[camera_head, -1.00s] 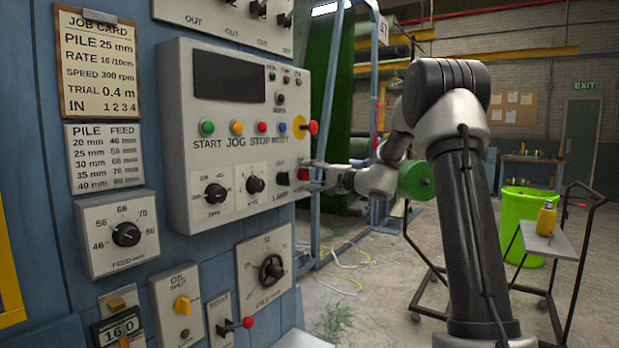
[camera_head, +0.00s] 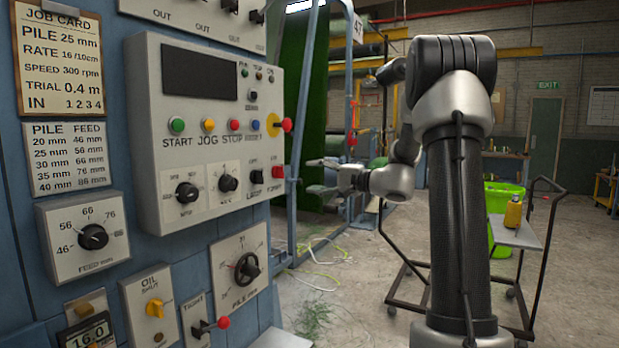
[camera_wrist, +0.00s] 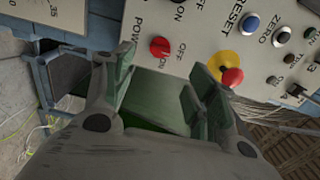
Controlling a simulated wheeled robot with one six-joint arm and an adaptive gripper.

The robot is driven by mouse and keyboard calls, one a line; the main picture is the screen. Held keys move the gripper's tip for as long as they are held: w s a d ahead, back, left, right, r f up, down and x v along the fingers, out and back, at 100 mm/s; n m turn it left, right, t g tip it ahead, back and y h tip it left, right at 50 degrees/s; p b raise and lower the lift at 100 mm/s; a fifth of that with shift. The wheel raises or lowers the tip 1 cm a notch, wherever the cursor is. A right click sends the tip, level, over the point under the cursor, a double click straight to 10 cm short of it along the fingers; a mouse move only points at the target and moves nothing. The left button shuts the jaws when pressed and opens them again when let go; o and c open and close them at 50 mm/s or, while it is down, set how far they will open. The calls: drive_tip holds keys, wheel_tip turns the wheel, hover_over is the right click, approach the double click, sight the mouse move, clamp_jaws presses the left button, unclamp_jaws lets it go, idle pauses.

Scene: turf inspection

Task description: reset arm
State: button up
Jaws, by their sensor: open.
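My gripper (camera_head: 322,176) is open and empty in the head view, just right of the control panel's lower right corner. Its fingers point left toward the panel and do not visibly hold anything. In the wrist view my gripper's two fingers (camera_wrist: 160,85) stand apart. The control panel (camera_head: 150,75) is light grey, with coloured buttons, dials and a dark screen. In the wrist view a red power knob (camera_wrist: 159,47) and a red knob on a yellow disc (camera_wrist: 231,77) lie beyond the fingers.
A blue machine wall (camera_head: 100,205) with a job card (camera_head: 60,62) and a feed dial (camera_head: 92,237) fills the left. A cart (camera_head: 515,236) carrying a yellow bottle (camera_head: 513,211) stands at the right, near a green bin (camera_head: 494,198).

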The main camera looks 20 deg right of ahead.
idle(0.4)
drive_tip(key=s+a+f+g+h, duration=0.1)
drive_tip(key=s+f+g, duration=0.4)
drive_tip(key=s+f, duration=0.5)
drive_tip(key=s+a+f+n+g+h, duration=0.2)
drive_tip(key=s+f+g, duration=0.3)
drive_tip(key=s, duration=0.5)
drive_tip(key=s+r+n+h, duration=0.2)
drive_tip(key=s+n+h, duration=0.1)
drive_tip(key=s, duration=0.6)
drive_tip(key=s+r+n+h, duration=0.2)
drive_tip(key=s+n+h, duration=0.2)
drive_tip(key=s, duration=0.5)
drive_tip(key=shift+s+a+r+n+h, duration=0.3)
drive_tip(key=shift+s+a+r+n, duration=0.1)
drive_tip(key=shift+n, duration=0.4)
